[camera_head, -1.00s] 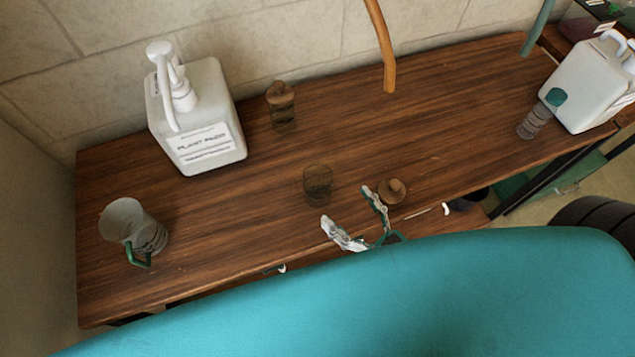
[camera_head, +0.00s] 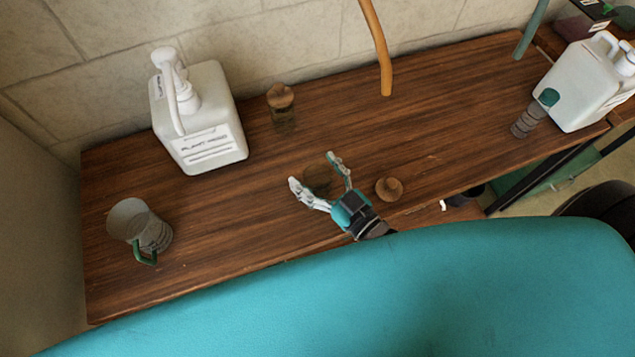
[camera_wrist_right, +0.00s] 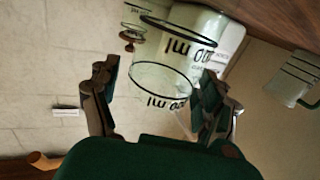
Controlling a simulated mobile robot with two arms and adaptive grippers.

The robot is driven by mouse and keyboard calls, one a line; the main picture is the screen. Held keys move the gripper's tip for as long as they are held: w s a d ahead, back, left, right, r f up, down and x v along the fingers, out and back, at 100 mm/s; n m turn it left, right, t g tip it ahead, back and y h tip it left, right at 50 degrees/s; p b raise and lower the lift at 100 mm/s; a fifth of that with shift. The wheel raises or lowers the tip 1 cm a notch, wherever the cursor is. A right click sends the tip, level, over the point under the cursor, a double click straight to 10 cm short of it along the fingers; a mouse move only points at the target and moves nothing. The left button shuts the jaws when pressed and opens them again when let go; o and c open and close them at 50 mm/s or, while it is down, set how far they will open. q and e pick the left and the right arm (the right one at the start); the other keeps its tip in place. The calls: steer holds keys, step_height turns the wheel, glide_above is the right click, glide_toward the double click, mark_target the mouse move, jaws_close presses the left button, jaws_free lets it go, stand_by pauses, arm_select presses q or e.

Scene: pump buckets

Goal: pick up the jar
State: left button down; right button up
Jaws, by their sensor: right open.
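A clear glass jar (camera_head: 318,183) without a lid stands on the wooden table. A round brown lid (camera_head: 389,188) lies on the table to its right. My right gripper (camera_head: 315,170) is open, with its fingers spread on either side of the jar. In the right wrist view the jar (camera_wrist_right: 163,75), with black print reading in ml, shows between the two open fingers (camera_wrist_right: 158,75); I cannot tell whether they touch it. A second glass jar (camera_head: 284,115) with a brown lid stands near the wall. My left gripper is not in view.
A white pump canister (camera_head: 215,125) stands at the back left and a glass mug (camera_head: 140,228) at the front left of the table (camera_head: 450,110). An orange-brown hose (camera_head: 376,45) hangs at the back.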

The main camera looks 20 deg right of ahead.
jaws_close()
stand_by(0.4)
steer(key=shift+r, duration=0.15)
